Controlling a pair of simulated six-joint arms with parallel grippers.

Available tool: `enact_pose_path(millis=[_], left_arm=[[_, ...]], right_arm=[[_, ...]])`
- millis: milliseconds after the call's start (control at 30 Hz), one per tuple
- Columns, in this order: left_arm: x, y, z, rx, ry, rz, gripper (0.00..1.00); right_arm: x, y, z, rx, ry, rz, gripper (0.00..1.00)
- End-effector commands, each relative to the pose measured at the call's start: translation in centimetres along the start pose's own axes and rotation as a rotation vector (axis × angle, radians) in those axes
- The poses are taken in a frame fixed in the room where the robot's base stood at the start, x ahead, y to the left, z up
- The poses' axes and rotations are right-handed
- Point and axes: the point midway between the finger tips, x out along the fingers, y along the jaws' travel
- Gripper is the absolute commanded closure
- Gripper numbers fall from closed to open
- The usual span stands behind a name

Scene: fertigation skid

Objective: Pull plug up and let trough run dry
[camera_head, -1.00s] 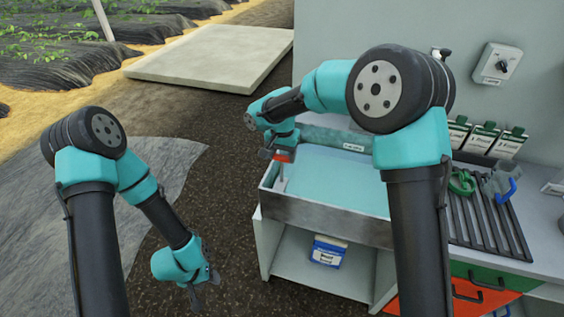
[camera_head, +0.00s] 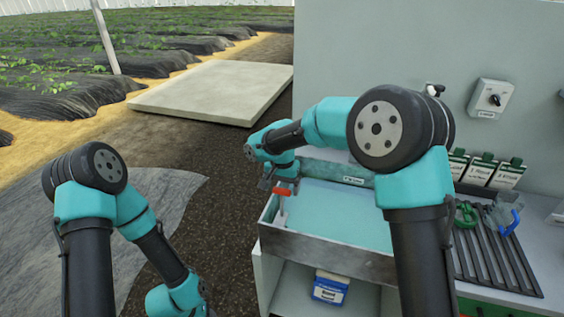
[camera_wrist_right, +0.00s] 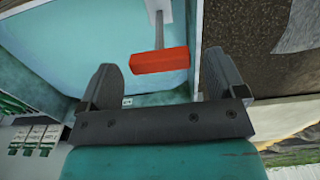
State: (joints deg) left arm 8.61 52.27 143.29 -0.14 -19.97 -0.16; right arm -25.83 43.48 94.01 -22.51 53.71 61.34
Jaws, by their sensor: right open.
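The plug has a red bar handle (camera_head: 281,191) on a thin grey rod that goes down into the left end of the trough (camera_head: 325,250). Pale blue water (camera_head: 345,215) lies in the trough. My right gripper (camera_head: 279,182) is over that end, close to the handle. In the right wrist view, the red handle (camera_wrist_right: 159,61) shows between the two spread, empty fingers (camera_wrist_right: 160,70); I cannot tell how far beyond the fingertips it is. The rod (camera_wrist_right: 158,28) meets a light plate. My left wrist (camera_head: 178,298) is at the bottom edge; its fingers are mostly cut off.
Right of the trough, a ribbed rack (camera_head: 492,255) holds a green clamp-like item (camera_head: 466,212) and a grey and blue one (camera_head: 505,212). Seed packets (camera_head: 482,170) and a wall switch (camera_head: 490,98) are behind. A blue and white box (camera_head: 330,288) stands below the trough.

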Motion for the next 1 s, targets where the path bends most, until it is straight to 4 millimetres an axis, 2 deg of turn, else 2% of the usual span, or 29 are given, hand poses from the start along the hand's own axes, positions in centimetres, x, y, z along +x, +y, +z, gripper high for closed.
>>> enact_pose_path(millis=[267,800,1000], left_arm=[[0.0,0.0,0.0,0.0,0.0,0.0,0.49],[0.0,0.0,0.0,0.0,0.0,0.0,0.49],[0.0,0.0,0.0,0.0,0.0,0.0,0.49]], right_arm=[[-4.3,0.0,0.0,0.0,0.002,-0.002,0.11],[-14.4,0.0,0.0,0.0,0.002,-0.002,0.11],[-16.5,0.0,0.0,0.0,0.001,0.0,0.11]])
